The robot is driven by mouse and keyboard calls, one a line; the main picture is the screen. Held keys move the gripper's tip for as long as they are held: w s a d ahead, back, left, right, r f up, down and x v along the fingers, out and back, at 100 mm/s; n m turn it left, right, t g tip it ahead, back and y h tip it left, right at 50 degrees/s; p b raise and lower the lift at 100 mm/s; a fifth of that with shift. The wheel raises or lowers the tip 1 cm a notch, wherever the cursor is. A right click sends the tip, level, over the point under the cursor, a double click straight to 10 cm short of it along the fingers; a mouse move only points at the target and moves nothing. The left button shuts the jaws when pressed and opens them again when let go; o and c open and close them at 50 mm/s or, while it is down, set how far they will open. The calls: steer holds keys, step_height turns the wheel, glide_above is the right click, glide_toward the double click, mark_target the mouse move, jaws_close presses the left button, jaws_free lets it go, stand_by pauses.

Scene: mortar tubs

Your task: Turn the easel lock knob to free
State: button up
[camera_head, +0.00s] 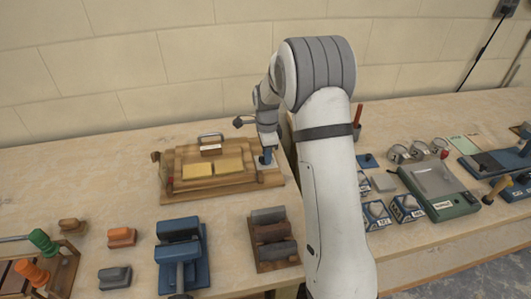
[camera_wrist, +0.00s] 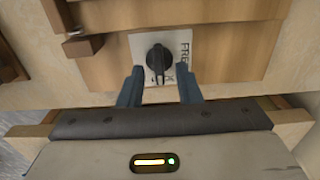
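The easel (camera_head: 235,185) is a brown wooden board frame lying on the bench, with two yellow sheets on it. Its lock knob (camera_wrist: 160,58) is black with a pointed grip, set on a white plate (camera_wrist: 142,47) with black lettering. "FRE" can be read on the plate's right side; the rest is partly hidden. My gripper (camera_wrist: 160,88) is open, its two blue fingers spread either side of the knob's near end, with nothing between them that I can see gripped. In the head view my gripper (camera_head: 266,156) is over the easel's right end and hides the knob.
A wooden block with grey rollers (camera_head: 272,237) and a blue stand (camera_head: 181,253) are in front of the easel. Right of my arm are blue boxes (camera_head: 376,214) and a green scale (camera_head: 445,193). A wall (camera_head: 150,70) rises behind. Bench left of the easel is clear.

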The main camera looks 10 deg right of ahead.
steer(key=shift+f, duration=0.2)
steer(key=shift+c, duration=0.3)
jaws_close()
steer(key=shift+a, duration=0.1)
